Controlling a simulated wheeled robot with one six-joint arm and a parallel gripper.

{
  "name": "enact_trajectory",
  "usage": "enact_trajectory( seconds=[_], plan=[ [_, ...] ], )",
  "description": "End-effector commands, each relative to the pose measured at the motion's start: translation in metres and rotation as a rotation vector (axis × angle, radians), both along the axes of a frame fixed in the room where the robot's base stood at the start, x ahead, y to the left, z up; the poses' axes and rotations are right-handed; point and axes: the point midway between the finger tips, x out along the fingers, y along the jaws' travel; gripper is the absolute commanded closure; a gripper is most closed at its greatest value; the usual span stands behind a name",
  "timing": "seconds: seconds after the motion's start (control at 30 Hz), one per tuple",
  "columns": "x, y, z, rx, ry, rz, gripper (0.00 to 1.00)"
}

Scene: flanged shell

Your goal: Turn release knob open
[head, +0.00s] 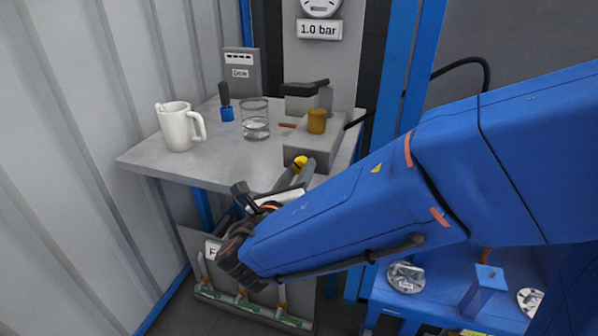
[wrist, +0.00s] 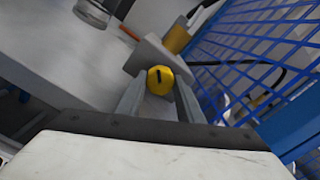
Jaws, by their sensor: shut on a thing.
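The yellow release knob (head: 300,163) sits at the front of a grey block (head: 309,140) on the shelf's right side. In the wrist view the knob (wrist: 160,80) faces me, with a short dark mark on its face. My gripper (head: 298,175) reaches up to it from below and in front. In the wrist view the two grey fingers of my gripper (wrist: 159,92) lie on either side of the knob, shut on it. The knob's back and its mounting are hidden.
A brown cylinder (head: 317,121) stands on the block. The grey shelf (head: 215,168) also holds a white mug (head: 179,127), a glass (head: 255,120) and a blue-based tool (head: 227,113). A blue mesh panel (wrist: 250,50) is close on the right in the wrist view. A gauge reading 1.0 bar (head: 319,29) hangs behind.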

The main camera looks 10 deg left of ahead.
Motion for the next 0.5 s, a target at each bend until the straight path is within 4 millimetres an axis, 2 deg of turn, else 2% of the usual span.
enact_trajectory(
  seconds=[0.43, 0.47, 0.5],
  plan=[
    [-0.0003, 0.0003, -0.0003, -0.011, 0.002, 0.001, 0.89],
    [-0.0003, 0.0003, -0.0003, -0.011, 0.002, 0.001, 0.62],
    [-0.0003, 0.0003, -0.0003, -0.011, 0.002, 0.001, 0.53]
  ],
)
